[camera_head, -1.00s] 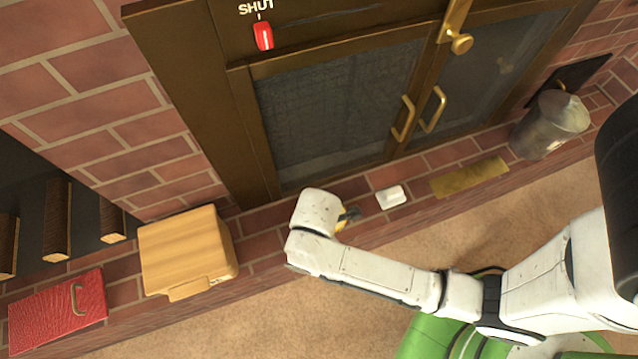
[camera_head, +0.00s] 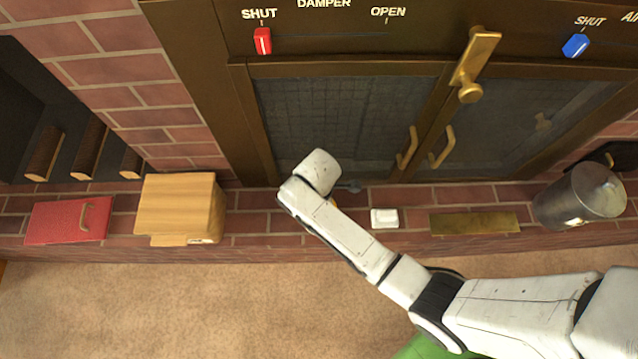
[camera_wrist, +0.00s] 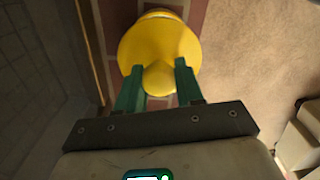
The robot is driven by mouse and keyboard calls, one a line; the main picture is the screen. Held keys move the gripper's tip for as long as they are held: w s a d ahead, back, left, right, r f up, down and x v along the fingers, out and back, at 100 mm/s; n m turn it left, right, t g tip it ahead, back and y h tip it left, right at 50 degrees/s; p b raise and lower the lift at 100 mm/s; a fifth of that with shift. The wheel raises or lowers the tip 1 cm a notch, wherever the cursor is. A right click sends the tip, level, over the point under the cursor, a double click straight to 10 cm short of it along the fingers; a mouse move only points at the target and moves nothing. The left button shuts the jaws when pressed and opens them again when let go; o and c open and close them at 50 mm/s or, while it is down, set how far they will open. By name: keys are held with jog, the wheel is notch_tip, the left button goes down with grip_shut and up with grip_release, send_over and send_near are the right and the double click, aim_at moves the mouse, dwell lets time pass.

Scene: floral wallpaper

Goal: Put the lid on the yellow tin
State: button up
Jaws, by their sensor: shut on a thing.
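In the wrist view my gripper (camera_wrist: 158,70) has its two green fingers on either side of a rounded yellow knob. The knob belongs to a broad yellow disc, which looks like the lid (camera_wrist: 158,45). Just beyond the disc a smaller yellow rounded part (camera_wrist: 160,14) shows; I cannot tell whether it is the yellow tin or whether the two touch. In the head view my gripper (camera_head: 349,187) is over the brick ledge in front of the dark doors, mostly hidden by my own arm. The arm also hides nearly all of the yellow there.
On the brick ledge (camera_head: 258,222) stand a red panel with a handle (camera_head: 60,222), a wooden box (camera_head: 178,208), a small white block (camera_head: 384,217), a brass plate (camera_head: 474,223) and a metal bucket (camera_head: 575,198). Brass-handled doors (camera_head: 345,120) rise behind. Carpet lies in front.

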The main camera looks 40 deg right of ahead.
jog(key=shift+f+b, duration=2.15)
jog(key=shift+f, duration=0.5)
jog(key=shift+p, duration=0.6)
jog(key=shift+f+p, duration=0.15)
jog(key=shift+p, duration=0.25)
dwell(0.7)
jog(key=o, duration=1.6)
